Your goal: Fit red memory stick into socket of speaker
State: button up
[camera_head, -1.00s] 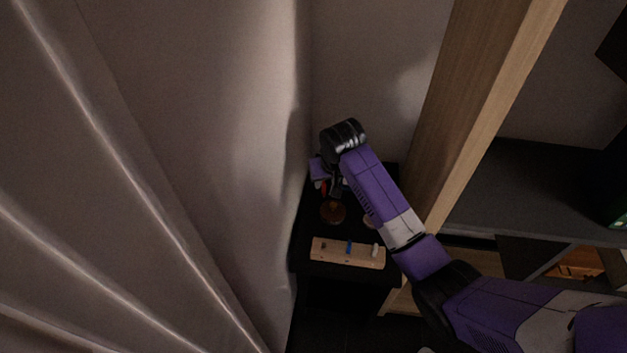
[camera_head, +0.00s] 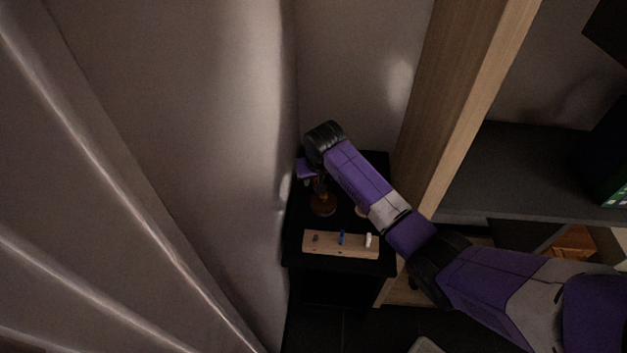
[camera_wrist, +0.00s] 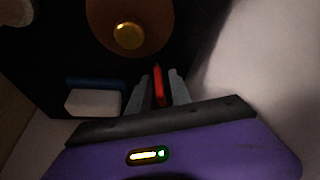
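The red memory stick (camera_wrist: 159,88) is between the two grey fingers of my gripper (camera_wrist: 160,90) in the wrist view. The fingers look shut on it, and its pointed end reaches past their tips. In the head view my gripper is low over the dark table, mostly hidden by my wrist. A brown round thing with a gold centre (camera_wrist: 128,33) lies beyond the stick tip, apart from it in the picture; in the head view it stands on the table (camera_head: 323,206). A white block with a blue back (camera_wrist: 93,101) is left of the fingers. I cannot tell which is the speaker.
A wooden board (camera_head: 322,249) with a blue and a white peg lies at the front of the black table (camera_head: 290,252). A pale thing (camera_head: 362,211) is partly behind my arm. A curtain (camera_head: 190,180) borders the left, a wooden post (camera_head: 455,110) the right.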

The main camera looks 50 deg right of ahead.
grip_shut()
notch_tip(320, 180, up, 20)
jog(key=p, duration=0.4)
jog(key=shift+p, duration=0.35)
